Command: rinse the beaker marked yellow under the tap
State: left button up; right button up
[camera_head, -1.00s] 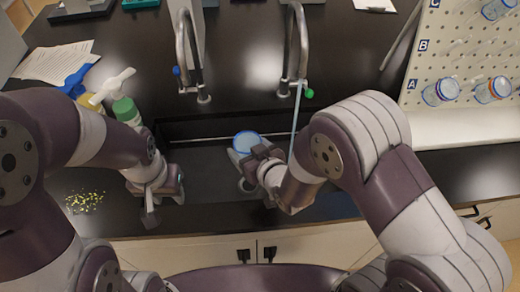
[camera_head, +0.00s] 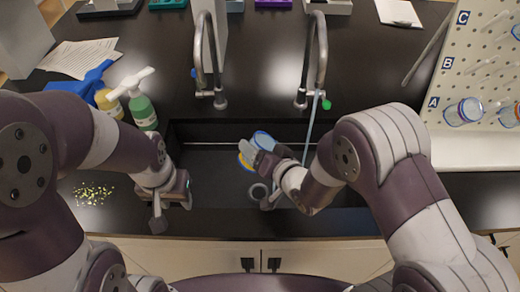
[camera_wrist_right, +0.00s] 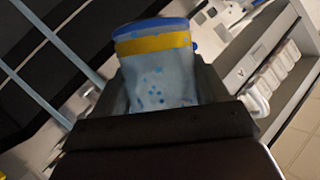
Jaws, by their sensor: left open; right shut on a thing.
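The beaker with a yellow band and blue rim (camera_head: 262,139) is held over the sink (camera_head: 215,170), tilted in the head view. In the right wrist view the beaker (camera_wrist_right: 160,75) fills the jaws, with small blue spots on its wall. My right gripper (camera_head: 262,160) is shut on it. The right tap (camera_head: 318,50) has a green knob, and a thin pale-blue stream (camera_head: 311,125) falls from it, right of the beaker and apart from it. The left tap (camera_head: 206,60) shows no stream. My left gripper (camera_head: 172,200) is open and empty at the sink's left edge.
A green bottle (camera_head: 143,112) and a yellowish bottle (camera_head: 108,103) stand left of the sink. Yellow-green bits (camera_head: 93,194) lie on the counter. A pegboard rack (camera_head: 470,75) with glassware stands at the right. Papers (camera_head: 78,60) lie at back left.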

jog(key=m+y+b, duration=0.2)
jog(key=m, duration=0.2)
jog(key=shift+f, duration=0.15)
pick_arm(q)
notch_tip(320, 180, down, 5)
jog(key=shift+r+b, duration=0.2)
jog(key=shift+b, duration=1.05)
pick_arm(e)
jog(key=m, duration=0.1)
jog(key=m+y, duration=0.1)
jog(key=m, duration=0.1)
jog(key=m+t+y, duration=0.1)
jog(key=shift+a+r+m, duration=0.15)
jog(key=shift+r+m, duration=0.1)
jog(key=shift+m, duration=0.15)
pick_arm(q)
jog(key=shift+f+b, duration=0.85)
pick_arm(e)
jog(key=m+t+y, duration=0.1)
jog(key=m+t, duration=0.1)
jog(key=m, duration=0.2)
jog(key=shift+m, duration=0.4)
pick_arm(q)
jog(key=shift+f+b, duration=0.3)
pick_arm(e)
jog(key=m, duration=0.1)
jog(key=m+t, duration=0.1)
jog(key=m, duration=0.1)
jog(key=shift+r+m, duration=0.3)
